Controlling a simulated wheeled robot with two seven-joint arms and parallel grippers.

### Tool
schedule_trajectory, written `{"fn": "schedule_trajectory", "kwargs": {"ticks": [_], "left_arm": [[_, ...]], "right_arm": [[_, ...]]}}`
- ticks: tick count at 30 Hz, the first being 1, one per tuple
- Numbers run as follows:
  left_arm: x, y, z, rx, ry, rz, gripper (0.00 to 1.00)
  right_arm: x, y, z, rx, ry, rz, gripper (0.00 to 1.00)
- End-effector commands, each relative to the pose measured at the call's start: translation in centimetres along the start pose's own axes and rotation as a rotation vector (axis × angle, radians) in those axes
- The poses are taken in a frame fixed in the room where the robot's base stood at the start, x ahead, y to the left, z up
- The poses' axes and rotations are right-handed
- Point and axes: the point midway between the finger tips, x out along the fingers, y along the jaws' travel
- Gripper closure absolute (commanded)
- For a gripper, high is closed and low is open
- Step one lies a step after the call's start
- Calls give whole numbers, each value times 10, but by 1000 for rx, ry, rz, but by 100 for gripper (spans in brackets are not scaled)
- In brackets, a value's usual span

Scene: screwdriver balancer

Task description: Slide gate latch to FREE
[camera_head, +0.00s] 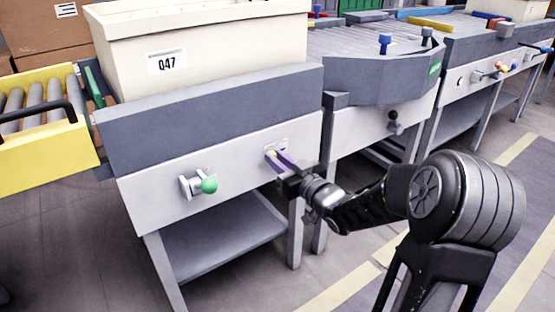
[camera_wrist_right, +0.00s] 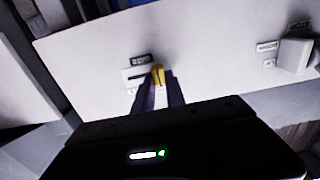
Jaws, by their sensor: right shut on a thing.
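The gate latch shows as a small yellow tab (camera_head: 272,153) in a slot on the light front panel (camera_head: 240,165) of the near conveyor stand. In the right wrist view the yellow tab (camera_wrist_right: 158,75) sits between the purple fingers, and the dark slot runs to the left of it. A dark label (camera_wrist_right: 141,59) lies just above the slot; its lettering is too small to read. My right gripper (camera_head: 278,157) reaches the panel from the front and is shut on the latch tab. My left gripper is not in view.
A green-knobbed handle (camera_head: 208,186) sticks out of the panel left of the latch. A cream tote (camera_head: 210,45) marked Q47 stands on top. A yellow roller conveyor (camera_head: 40,150) adjoins at left. A second stand with a black knob (camera_head: 393,116) is at right. Open floor lies in front.

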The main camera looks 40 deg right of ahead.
Motion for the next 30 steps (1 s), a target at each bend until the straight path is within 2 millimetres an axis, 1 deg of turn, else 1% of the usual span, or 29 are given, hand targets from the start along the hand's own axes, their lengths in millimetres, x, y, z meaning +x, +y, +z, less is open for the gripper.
{"fn": "schedule_trajectory", "kwargs": {"ticks": [11, 14, 18, 21, 29, 30], "left_arm": [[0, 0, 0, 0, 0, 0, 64], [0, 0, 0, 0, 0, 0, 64], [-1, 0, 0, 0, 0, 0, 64], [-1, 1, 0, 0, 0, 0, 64], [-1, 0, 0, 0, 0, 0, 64], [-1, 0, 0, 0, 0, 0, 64]], "right_arm": [[0, 2, 0, 0, -1, 1, 100], [0, 13, 0, 0, 0, 4, 100], [1, 38, 0, -1, 1, 5, 100], [0, 49, 0, 0, 0, 2, 100], [0, 52, 0, 1, 0, 5, 100], [0, 52, 0, 1, 0, 5, 83]]}}
